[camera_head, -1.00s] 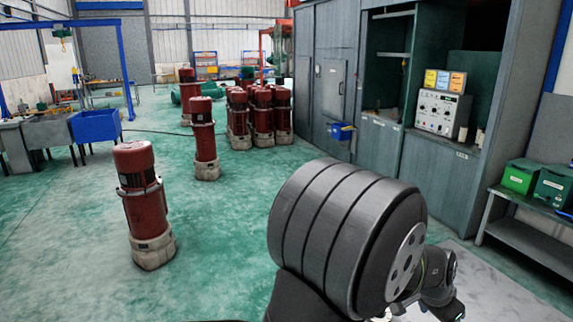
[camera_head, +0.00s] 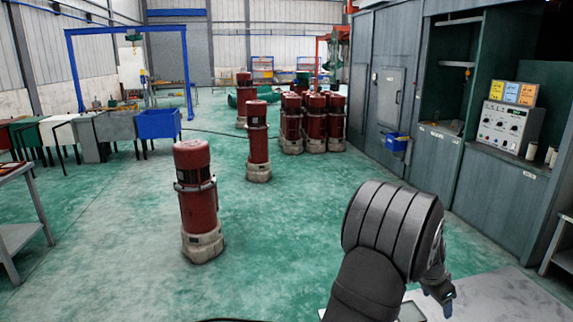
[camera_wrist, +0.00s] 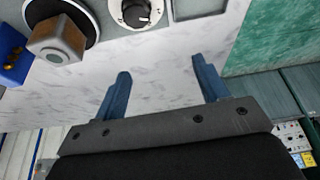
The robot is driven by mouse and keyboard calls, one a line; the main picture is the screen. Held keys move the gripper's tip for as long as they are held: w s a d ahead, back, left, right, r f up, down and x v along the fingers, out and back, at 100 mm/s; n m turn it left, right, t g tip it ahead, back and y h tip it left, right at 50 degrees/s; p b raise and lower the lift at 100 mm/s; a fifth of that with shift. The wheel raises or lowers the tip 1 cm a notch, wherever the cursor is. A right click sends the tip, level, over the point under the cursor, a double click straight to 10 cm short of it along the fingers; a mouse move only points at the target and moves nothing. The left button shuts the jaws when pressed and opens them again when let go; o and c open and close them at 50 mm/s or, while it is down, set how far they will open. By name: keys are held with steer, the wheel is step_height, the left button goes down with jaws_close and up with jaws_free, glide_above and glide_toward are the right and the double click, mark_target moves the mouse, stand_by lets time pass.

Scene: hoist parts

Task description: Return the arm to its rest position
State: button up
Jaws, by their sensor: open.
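My gripper (camera_wrist: 164,80) is open and empty in the wrist view, its two blue fingers apart over a pale marbled surface (camera_wrist: 160,60). In the head view my gripper (camera_head: 447,304) is at the lower right, small and partly cut off from sight behind my dark arm. The fingers touch nothing that I can see.
In the head view, red cylinders (camera_head: 197,200) stand on open green floor; grey cabinets (camera_head: 390,90) line the right.

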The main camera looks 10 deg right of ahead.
steer(key=shift+w+a+f, duration=0.15)
steer(key=shift+w+f, duration=0.3)
steer(key=shift+w, duration=0.3)
steer(key=shift+w+a+f, duration=0.1)
steer(key=shift+w+f, duration=0.35)
steer(key=shift+w, duration=0.35)
steer(key=shift+w+a+f, duration=0.15)
steer(key=shift+w+f, duration=0.3)
steer(key=shift+w, duration=0.3)
steer(key=o, duration=0.7)
steer(key=s+d+r+m+g+y, duration=0.1)
steer(key=s+r+y, duration=0.15)
steer(key=s, duration=0.65)
steer(key=s+d+r+m+g+y, duration=0.15)
steer(key=s+r, duration=0.25)
steer(key=s, duration=0.5)
steer(key=s+a+r+t+y, duration=0.2)
steer(key=s+a+r+y, duration=0.1)
steer(key=s+r, duration=0.25)
steer(key=s+a+r+t+y, duration=0.1)
steer(key=s+a+r+y, duration=0.15)
steer(key=s+r, duration=0.35)
steer(key=shift+m+t+y, duration=0.25)
steer(key=shift+m, duration=0.2)
steer(key=x, duration=0.3)
steer(key=s+x, duration=0.1)
steer(key=x, duration=0.6)
steer(key=shift+s+d+f, duration=0.25)
steer(key=shift+s+f, duration=0.05)
steer(key=shift+f, duration=0.3)
